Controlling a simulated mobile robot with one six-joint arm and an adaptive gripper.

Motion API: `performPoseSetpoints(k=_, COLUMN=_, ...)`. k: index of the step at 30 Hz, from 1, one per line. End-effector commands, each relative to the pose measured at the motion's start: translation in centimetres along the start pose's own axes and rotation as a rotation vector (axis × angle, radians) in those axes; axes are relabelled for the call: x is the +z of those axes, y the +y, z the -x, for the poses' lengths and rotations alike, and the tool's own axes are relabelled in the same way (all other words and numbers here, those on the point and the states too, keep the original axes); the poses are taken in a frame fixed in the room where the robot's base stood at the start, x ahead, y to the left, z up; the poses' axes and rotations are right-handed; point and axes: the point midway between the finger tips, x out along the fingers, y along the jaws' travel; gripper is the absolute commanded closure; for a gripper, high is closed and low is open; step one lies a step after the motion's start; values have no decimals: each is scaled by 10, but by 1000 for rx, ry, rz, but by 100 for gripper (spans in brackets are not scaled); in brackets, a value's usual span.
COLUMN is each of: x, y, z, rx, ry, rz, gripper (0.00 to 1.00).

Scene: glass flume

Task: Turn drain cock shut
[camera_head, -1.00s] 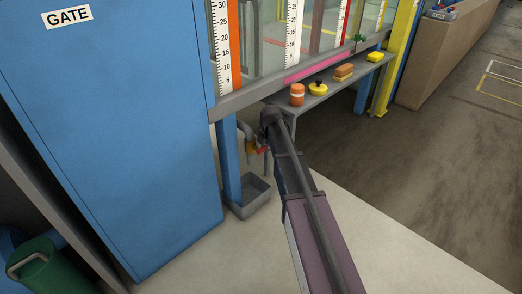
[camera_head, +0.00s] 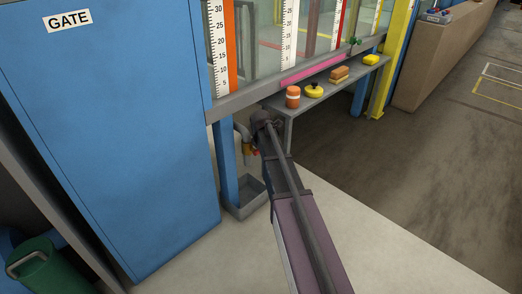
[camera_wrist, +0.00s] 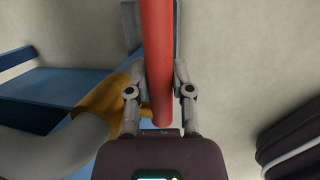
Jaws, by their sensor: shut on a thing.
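The drain cock has a yellow-brass body (camera_wrist: 100,103) on a grey curved pipe (camera_wrist: 65,150), left of centre in the wrist view. Its long red lever (camera_wrist: 156,45) runs down the middle of that view, between the two fingers. My gripper (camera_wrist: 164,82) is shut on the red lever, a finger on each side. In the head view a small red and yellow part of the cock (camera_head: 254,151) shows below the flume. My arm's end hides most of the lever and the gripper there.
A grey tray (camera_head: 246,203) stands on the floor below the cock. A blue post (camera_head: 228,165) and a blue GATE cabinet (camera_head: 110,130) are to the left. A shelf (camera_head: 300,108) with small items is to the right. Open floor lies in front.

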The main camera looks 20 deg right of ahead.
Motion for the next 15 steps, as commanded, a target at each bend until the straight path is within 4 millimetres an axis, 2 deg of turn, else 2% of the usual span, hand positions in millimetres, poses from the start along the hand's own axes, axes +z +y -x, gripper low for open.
performPoseSetpoints(k=1, x=-2, y=-5, z=1, rx=-9, ry=6, rz=-1, gripper=100)
performPoseSetpoints(k=2, x=-2, y=-6, z=1, rx=-9, ry=6, rz=-1, gripper=62)
performPoseSetpoints(k=3, x=-2, y=-6, z=1, rx=-8, ry=6, rz=-2, gripper=50)
performPoseSetpoints(k=5, x=-1, y=-5, z=1, rx=-7, ry=5, rz=-2, gripper=35)
performPoseSetpoints(k=15, x=1, y=-3, z=0, rx=-4, ry=4, rz=-4, gripper=35)
